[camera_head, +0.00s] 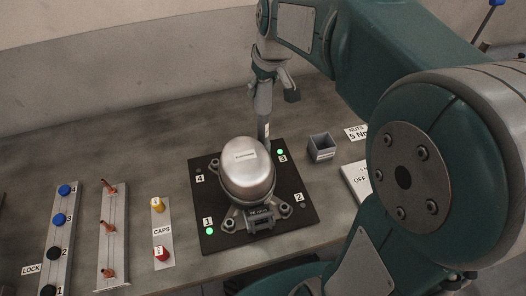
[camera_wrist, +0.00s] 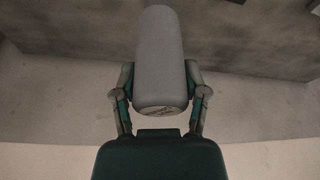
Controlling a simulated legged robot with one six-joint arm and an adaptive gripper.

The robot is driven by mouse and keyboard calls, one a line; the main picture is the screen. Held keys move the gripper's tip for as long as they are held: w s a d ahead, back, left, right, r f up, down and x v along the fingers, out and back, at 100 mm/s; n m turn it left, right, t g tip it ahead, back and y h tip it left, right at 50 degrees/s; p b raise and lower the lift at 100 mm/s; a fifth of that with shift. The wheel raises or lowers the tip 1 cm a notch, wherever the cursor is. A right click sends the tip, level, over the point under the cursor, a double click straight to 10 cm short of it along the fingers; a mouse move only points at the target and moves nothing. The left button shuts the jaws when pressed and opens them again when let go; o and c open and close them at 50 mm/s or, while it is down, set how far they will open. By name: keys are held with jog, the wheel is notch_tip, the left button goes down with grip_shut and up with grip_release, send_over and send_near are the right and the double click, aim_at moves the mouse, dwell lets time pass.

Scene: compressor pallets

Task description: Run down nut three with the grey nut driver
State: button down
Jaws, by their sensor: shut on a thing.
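My gripper (camera_head: 268,78) is shut on the grey nut driver (camera_head: 264,108), which hangs upright behind the compressor. In the wrist view the driver (camera_wrist: 160,50) sits between both fingers of my gripper (camera_wrist: 161,80). The silver domed compressor (camera_head: 247,172) stands on a black pallet (camera_head: 213,238) with corners labelled 1 to 4. The driver's lower end is at the back corner by label 3 (camera_head: 283,158); I cannot tell whether it touches a nut. Nut three is hidden. The lights at 3 (camera_head: 280,151) and 1 (camera_head: 210,231) glow green.
A small grey bin (camera_head: 322,147) stands right of the pallet, beside a torque sign (camera_head: 356,132) and a white panel (camera_head: 358,184). To the left are the caps strip (camera_head: 161,230), a rail with copper pieces (camera_head: 112,235) and the lock rail (camera_head: 60,235). The table behind is clear.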

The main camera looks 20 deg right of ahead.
jog(key=shift+r, duration=1.75)
